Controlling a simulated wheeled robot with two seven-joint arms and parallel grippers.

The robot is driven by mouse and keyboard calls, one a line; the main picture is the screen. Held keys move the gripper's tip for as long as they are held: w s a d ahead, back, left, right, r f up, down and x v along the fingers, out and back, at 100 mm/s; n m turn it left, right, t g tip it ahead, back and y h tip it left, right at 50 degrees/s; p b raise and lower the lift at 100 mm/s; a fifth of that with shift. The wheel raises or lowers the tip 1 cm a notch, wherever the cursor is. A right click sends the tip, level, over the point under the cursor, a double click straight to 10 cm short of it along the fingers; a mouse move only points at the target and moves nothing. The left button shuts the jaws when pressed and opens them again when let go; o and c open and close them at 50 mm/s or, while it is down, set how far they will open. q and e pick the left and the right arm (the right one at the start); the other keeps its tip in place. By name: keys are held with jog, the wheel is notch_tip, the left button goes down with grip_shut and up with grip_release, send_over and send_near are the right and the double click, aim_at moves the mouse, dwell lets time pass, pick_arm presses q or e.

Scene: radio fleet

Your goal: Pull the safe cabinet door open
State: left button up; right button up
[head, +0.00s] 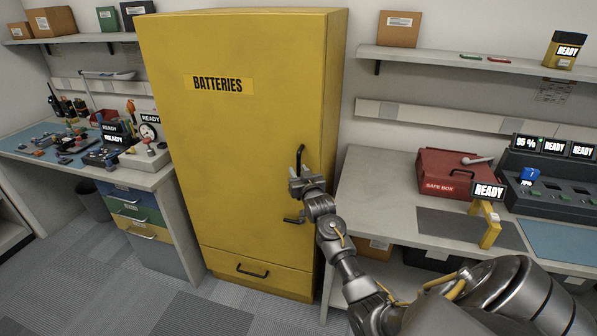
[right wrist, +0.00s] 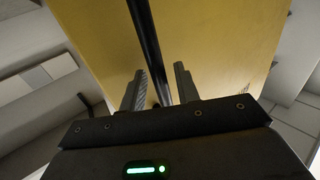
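The yellow safe cabinet (head: 215,130), marked BATTERIES, stands in the middle of the head view. Its door is closed. A black vertical handle (head: 300,158) is on the door's right side, its lower part hidden by my right gripper (head: 296,181). In the right wrist view the black handle bar (right wrist: 146,40) runs down between the two fingers of the right gripper (right wrist: 158,78). The fingers stand apart, with a gap visible on both sides of the bar. My left gripper is not in view.
A smaller black handle (head: 293,218) sits below on the door, and a drawer with its own handle (head: 252,271) is at the bottom. The left workbench (head: 130,178) and right counter (head: 375,190) flank the cabinet. Grey floor (head: 90,280) in front is clear.

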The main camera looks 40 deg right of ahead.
jog(key=shift+w, duration=0.15)
jog(key=shift+c, duration=0.3)
grip_shut()
